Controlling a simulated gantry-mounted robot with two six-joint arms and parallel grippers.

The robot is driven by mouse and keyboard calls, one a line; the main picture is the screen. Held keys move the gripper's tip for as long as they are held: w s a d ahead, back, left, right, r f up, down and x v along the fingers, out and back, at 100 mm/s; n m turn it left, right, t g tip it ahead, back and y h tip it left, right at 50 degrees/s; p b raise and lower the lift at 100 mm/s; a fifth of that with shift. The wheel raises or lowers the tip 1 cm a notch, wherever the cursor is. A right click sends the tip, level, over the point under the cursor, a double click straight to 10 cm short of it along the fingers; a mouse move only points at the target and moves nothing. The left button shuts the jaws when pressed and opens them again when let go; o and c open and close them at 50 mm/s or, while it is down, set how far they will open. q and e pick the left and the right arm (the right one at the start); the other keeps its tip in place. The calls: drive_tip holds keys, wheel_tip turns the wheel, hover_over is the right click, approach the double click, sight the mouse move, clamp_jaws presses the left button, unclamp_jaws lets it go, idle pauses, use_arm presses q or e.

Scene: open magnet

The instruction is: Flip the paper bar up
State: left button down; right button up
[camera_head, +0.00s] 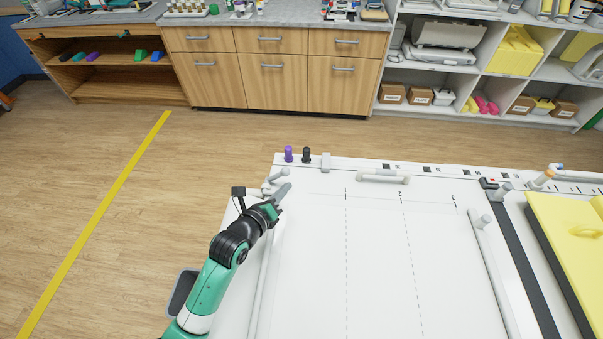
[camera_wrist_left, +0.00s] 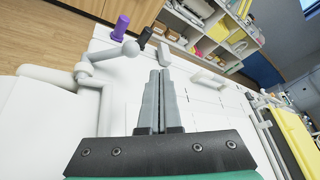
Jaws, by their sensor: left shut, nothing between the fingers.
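A light grey bar (camera_head: 265,280) runs along the left side of the white board, partly behind my left arm. I take this for the paper bar, but cannot be sure. A pale ball-ended lever (camera_head: 279,175) is near its far end. In the left wrist view the lever (camera_wrist_left: 108,54) is attached to a round joint at left. My left gripper (camera_head: 285,189) is shut and empty, just to the right of and nearer than the lever, apparently apart from it. Its fingers (camera_wrist_left: 160,75) are pressed together in the left wrist view. My right gripper is out of view.
A purple peg (camera_head: 288,154) and a black peg (camera_head: 306,155) stand at the board's far left corner, beside a grey block (camera_head: 325,162). A grey handle (camera_head: 383,177) is farther right. Yellow pads (camera_head: 570,240) lie at right. The board's middle (camera_head: 375,250) is clear.

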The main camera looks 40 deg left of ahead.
use_arm(q)
drive_tip(key=shift+n+g, duration=0.3)
drive_tip(key=shift+g, duration=0.3)
drive_tip(key=s+f, duration=0.1)
drive_tip(key=s+a, duration=0.1)
drive_tip(key=s+f, duration=0.1)
drive_tip(key=shift+a+f+p, duration=0.25)
drive_tip(key=shift+f+p, duration=0.1)
drive_tip(key=shift+w+a+y, duration=0.1)
drive_tip(key=shift+y, duration=0.2)
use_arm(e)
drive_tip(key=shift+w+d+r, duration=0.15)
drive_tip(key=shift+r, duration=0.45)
use_arm(q)
drive_tip(key=b+x, duration=0.4)
drive_tip(key=x, duration=0.5)
drive_tip(key=shift+w+a, duration=0.1)
drive_tip(key=shift+w, duration=0.45)
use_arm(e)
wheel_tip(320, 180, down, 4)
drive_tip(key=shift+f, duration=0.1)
